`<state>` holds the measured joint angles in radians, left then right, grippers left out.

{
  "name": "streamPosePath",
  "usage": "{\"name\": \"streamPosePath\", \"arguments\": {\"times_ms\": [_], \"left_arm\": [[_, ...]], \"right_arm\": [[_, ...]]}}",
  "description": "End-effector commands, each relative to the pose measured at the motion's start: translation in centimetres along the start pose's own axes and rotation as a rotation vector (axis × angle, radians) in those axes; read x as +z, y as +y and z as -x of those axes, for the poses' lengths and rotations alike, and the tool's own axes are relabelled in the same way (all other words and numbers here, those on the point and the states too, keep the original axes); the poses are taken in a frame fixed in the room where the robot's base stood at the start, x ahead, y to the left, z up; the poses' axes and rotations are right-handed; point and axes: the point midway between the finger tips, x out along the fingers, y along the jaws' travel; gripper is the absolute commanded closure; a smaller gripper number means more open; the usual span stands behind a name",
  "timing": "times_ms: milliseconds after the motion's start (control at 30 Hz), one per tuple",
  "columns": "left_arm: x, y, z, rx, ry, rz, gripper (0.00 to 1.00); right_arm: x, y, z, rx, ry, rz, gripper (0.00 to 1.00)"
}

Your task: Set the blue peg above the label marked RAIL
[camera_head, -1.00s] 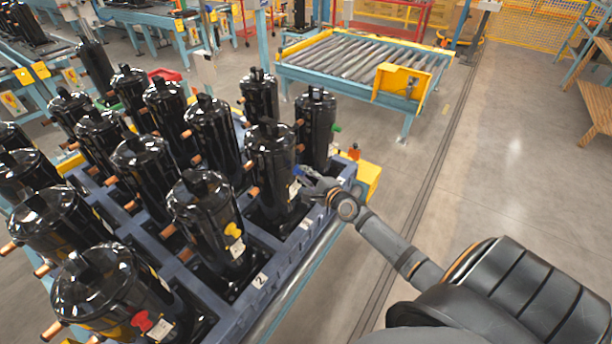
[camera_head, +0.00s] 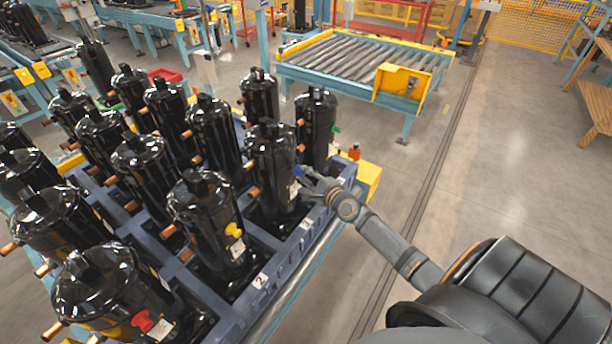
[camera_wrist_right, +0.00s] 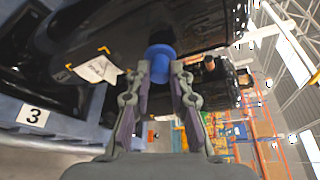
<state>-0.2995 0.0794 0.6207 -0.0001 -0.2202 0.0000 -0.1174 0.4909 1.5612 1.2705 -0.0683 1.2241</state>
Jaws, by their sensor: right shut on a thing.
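The blue peg (camera_wrist_right: 160,62) is between the fingertips of my right gripper (camera_wrist_right: 160,74), which is shut on it. The peg is right in front of the side of a black compressor (camera_head: 272,165); I cannot tell whether it is seated there. In the head view my right gripper (camera_head: 309,183) reaches that compressor from the right. A white label (camera_wrist_right: 98,69) on the compressor shows left of and nearer than the peg in the wrist view; its text is too small to read. My left gripper is not in view.
Several black compressors with copper stubs stand in the blue pallet (camera_head: 288,272). A yellow peg (camera_head: 234,230), a red peg (camera_head: 142,321) and a green peg (camera_head: 336,128) show on others. A number 3 plate (camera_wrist_right: 32,115) is on the pallet edge. Floor (camera_head: 500,160) is clear at right.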

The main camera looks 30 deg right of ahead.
Motion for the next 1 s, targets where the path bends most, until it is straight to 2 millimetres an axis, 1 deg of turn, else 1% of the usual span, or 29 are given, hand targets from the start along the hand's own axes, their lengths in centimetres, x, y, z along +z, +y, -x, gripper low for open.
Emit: {"name": "streamPosePath", "arguments": {"times_ms": [1000], "left_arm": [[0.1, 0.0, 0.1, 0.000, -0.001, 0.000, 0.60]], "right_arm": [[0.5, 0.0, -1.3, -0.001, 0.001, 0.000, 1.00]]}}
